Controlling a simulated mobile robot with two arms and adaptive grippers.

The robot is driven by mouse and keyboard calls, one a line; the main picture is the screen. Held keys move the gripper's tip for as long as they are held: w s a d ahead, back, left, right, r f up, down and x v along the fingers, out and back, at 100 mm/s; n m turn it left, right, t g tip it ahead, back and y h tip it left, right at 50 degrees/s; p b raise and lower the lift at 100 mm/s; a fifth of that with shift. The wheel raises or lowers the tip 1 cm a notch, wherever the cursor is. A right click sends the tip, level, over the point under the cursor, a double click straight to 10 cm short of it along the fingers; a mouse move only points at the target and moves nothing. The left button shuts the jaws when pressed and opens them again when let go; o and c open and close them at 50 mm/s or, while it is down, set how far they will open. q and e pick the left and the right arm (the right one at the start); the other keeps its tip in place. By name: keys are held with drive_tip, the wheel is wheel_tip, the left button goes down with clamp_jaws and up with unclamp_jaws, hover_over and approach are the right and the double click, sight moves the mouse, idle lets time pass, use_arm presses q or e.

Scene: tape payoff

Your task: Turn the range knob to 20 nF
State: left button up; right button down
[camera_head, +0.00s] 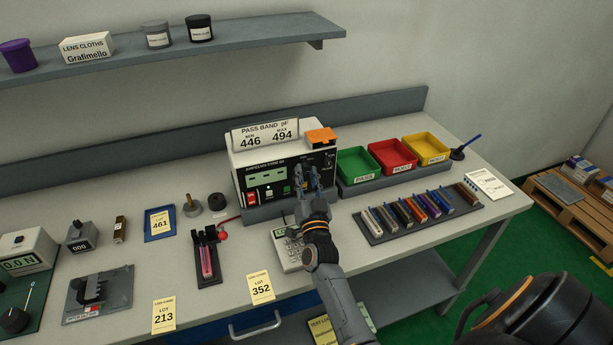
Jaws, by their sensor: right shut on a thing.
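The meter (241,163) stands at the back middle of the bench, with green displays, a red switch and small buttons on its dark front panel. My right gripper (307,178) is at the right part of that panel, its fingers shut on the range knob. The fingers and wrist cover the knob, so its pointer and the 20 nF mark cannot be read. My left gripper is not in view.
A pass band sign (265,132) and an orange fixture (321,136) top the meter. Green (358,180), red (403,169) and yellow (436,160) bins stand to its right, behind a rack of coloured strips (384,236). A keypad device (287,255) lies beside my forearm.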

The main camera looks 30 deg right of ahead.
drive_tip(key=c, duration=1)
unclamp_jaws()
drive_tip(key=shift+c, duration=0.2)
drive_tip(key=shift+s, duration=0.1)
drive_tip(key=v, duration=1.2)
